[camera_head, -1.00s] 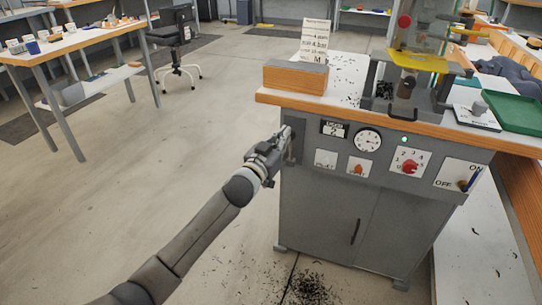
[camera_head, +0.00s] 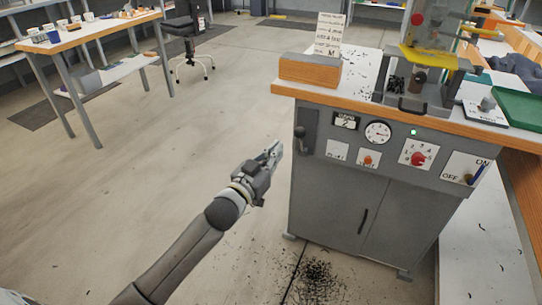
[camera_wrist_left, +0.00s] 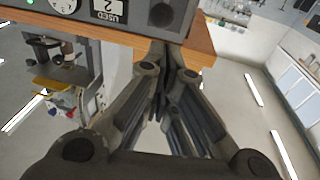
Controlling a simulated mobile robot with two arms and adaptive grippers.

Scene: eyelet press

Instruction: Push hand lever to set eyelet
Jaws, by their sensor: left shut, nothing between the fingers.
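The hand lever (camera_head: 300,132) is a dark knobbed handle on a dark plate at the left end of the grey press cabinet's front (camera_head: 327,200). My left gripper (camera_head: 275,150) is shut and empty. It is left of the lever and slightly lower, with a gap between them. In the left wrist view, the shut fingers (camera_wrist_left: 168,75) point at the cabinet, and the lever's knob (camera_wrist_left: 160,14) shows at the top edge. The press (camera_head: 420,80) stands on the worktop behind a clear guard. The eyelet cannot be made out. My right gripper is not in view.
Beside the lever are a counter (camera_head: 346,122) showing 2, a dial (camera_head: 378,132), a red knob (camera_head: 418,159) and an ON/OFF switch (camera_head: 472,178). A wooden block (camera_head: 310,70) stands on the worktop above. The floor left of the cabinet is clear, with dark bits in front.

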